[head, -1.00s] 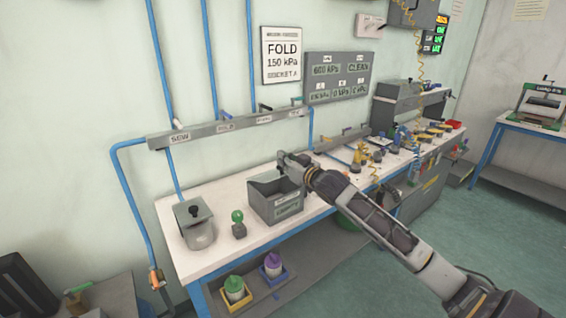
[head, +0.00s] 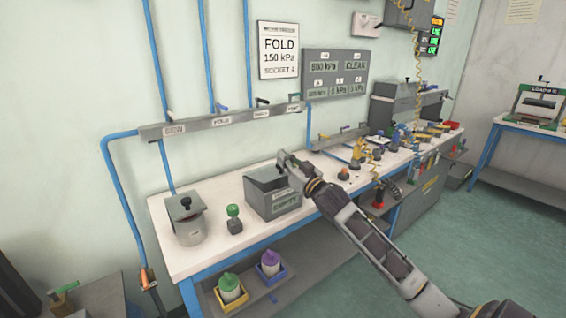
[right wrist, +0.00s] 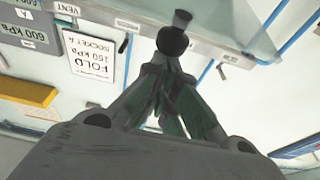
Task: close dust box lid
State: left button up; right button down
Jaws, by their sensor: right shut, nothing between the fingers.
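The grey dust box (head: 272,206) stands on the white bench, with a label on its front. A dark area shows at its top left, and my right gripper hides the top right and back. The lid's exact angle cannot be told. My right gripper (head: 284,160) is shut and empty at the box's upper back edge. In the right wrist view its fingers (right wrist: 172,75) come together just below a dark round knob (right wrist: 172,40), which looks close to the tips; contact cannot be told. My left gripper is not in view.
A labelled rail (head: 220,121) runs behind. Coloured fixtures (head: 358,154) stand to the right. Two bins with bottles (head: 231,290) sit on the lower shelf.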

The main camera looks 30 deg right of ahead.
jog(key=shift+s+f, duration=0.15)
jog(key=shift+f, duration=0.2)
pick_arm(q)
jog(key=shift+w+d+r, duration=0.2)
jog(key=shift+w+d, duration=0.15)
pick_arm(e)
jog(key=shift+s+f, duration=0.2)
jog(key=shift+f, duration=0.05)
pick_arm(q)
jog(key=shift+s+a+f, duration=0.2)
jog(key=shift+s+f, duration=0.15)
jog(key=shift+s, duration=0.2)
pick_arm(e)
jog(key=f, duration=0.1)
jog(key=s+f, duration=0.1)
jog(key=f, duration=0.1)
jog(key=shift+s+d+f, duration=0.1)
jog(key=shift+s+f, duration=0.1)
jog(key=shift+s, duration=0.05)
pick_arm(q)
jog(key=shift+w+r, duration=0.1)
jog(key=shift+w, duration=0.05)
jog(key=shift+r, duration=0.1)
